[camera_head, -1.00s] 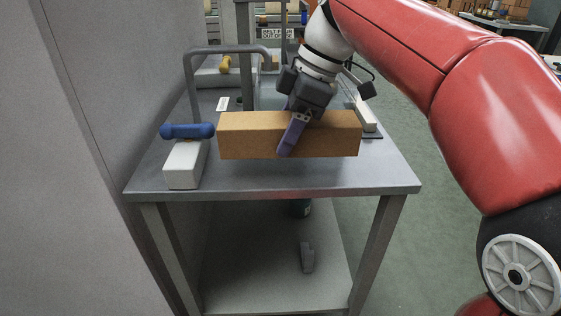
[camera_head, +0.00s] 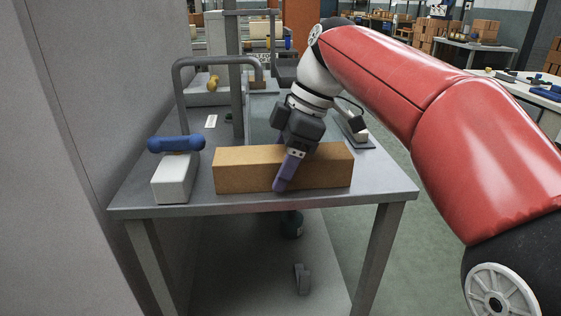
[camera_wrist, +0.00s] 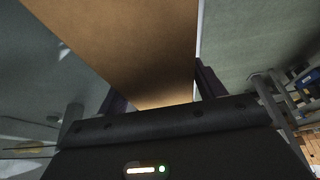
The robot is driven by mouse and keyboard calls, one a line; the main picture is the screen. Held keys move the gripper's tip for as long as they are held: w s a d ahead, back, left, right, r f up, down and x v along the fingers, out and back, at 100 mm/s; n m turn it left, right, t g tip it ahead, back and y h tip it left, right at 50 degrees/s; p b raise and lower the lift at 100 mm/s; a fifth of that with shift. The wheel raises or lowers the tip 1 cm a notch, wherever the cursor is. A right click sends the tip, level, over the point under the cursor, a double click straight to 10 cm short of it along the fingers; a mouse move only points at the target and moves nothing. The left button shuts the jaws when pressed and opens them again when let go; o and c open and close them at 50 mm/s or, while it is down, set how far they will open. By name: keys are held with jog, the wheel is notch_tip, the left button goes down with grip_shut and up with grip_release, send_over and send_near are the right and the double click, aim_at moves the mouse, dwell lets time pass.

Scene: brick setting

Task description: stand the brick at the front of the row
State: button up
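The orange-brown brick (camera_head: 240,170) lies lengthwise, left to right, near the front of the grey table (camera_head: 380,186). My gripper (camera_head: 287,172) reaches down over its middle, with one purple finger against the near face. The far finger is hidden by the brick in the head view. In the wrist view the brick (camera_wrist: 130,40) fills the space between both fingers of my gripper (camera_wrist: 158,92), which is shut on it. I cannot tell whether its underside touches the table. No row of bricks can be made out.
A grey bent pipe (camera_head: 180,95) and a post (camera_head: 237,90) rise behind. A flat dark plate (camera_head: 362,142) lies at the right. The table's front right is bare.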

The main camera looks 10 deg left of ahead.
jog(key=shift+o, duration=1)
